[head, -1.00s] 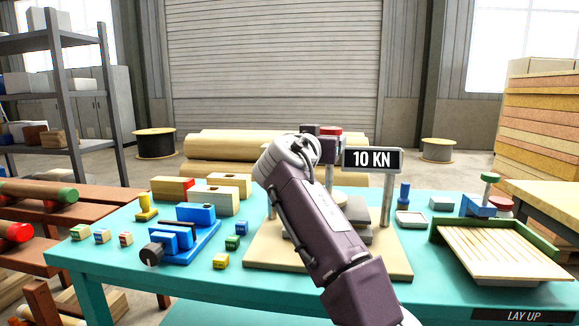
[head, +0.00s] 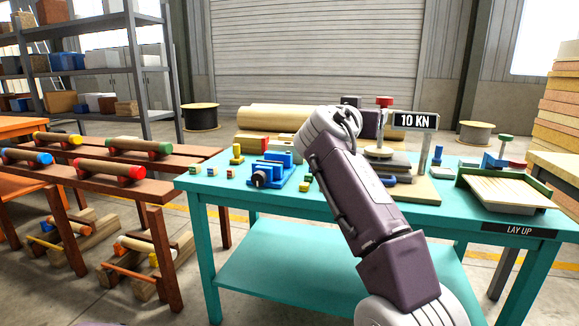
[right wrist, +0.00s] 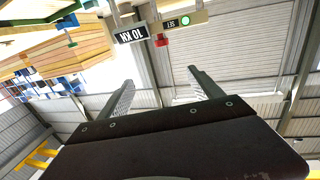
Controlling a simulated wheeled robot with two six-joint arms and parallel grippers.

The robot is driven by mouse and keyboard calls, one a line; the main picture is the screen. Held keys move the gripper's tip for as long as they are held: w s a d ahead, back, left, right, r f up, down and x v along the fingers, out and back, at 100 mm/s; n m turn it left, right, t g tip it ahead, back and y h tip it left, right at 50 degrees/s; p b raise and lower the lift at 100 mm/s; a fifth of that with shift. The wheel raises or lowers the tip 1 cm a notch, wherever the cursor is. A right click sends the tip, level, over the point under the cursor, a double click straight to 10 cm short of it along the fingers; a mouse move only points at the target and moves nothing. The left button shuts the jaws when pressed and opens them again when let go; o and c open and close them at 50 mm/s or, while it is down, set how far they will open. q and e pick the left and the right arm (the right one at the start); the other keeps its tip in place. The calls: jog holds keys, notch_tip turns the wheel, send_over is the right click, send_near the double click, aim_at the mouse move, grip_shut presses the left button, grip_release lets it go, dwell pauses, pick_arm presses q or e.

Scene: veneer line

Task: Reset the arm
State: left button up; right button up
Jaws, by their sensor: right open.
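My right arm (head: 350,190) rises from the lower right of the head view, bent at a pale joint in front of the teal table (head: 265,203). Its gripper cannot be made out there. In the right wrist view my right gripper (right wrist: 160,77) is open, two grey fingers wide apart with nothing between them. That view is tilted, with the 10 KN sign (right wrist: 131,34) upside down beyond the fingers. My left gripper is in neither view.
A press with a red knob (head: 384,100) and the 10 KN sign (head: 415,121) stands on the table. A blue vise (head: 275,172) sits left and a slatted tray (head: 508,193) right. Brown racks with rollers (head: 110,170) stand left of the table.

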jog(key=d+f+g+h, duration=0.1)
jog(key=d+g, duration=0.1)
jog(key=d, duration=0.5)
jog(key=s+d+f+n+g+y, duration=0.1)
jog(key=s+f+g+y, duration=0.15)
jog(key=f, duration=1.05)
jog(key=s+d+f+n+g+y, duration=0.1)
jog(key=s+d+f+g+y, duration=0.15)
jog(key=f, duration=1.15)
jog(key=s+a+f+n+g+y, duration=0.15)
jog(key=s+a+f+g, duration=0.25)
jog(key=s+f, duration=0.95)
jog(key=s+a+f+n+g+y, duration=0.1)
jog(key=s+a+f+g+y, duration=0.25)
jog(key=s+f, duration=1)
pick_arm(q)
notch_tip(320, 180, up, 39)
jog(key=p, duration=3.8)
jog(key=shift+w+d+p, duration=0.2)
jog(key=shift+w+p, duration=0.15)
jog(key=shift+p, duration=0.05)
pick_arm(e)
notch_tip(320, 180, up, 39)
jog(key=w, duration=0.1)
jog(key=shift+a+n, duration=0.4)
jog(key=shift+n, duration=0.05)
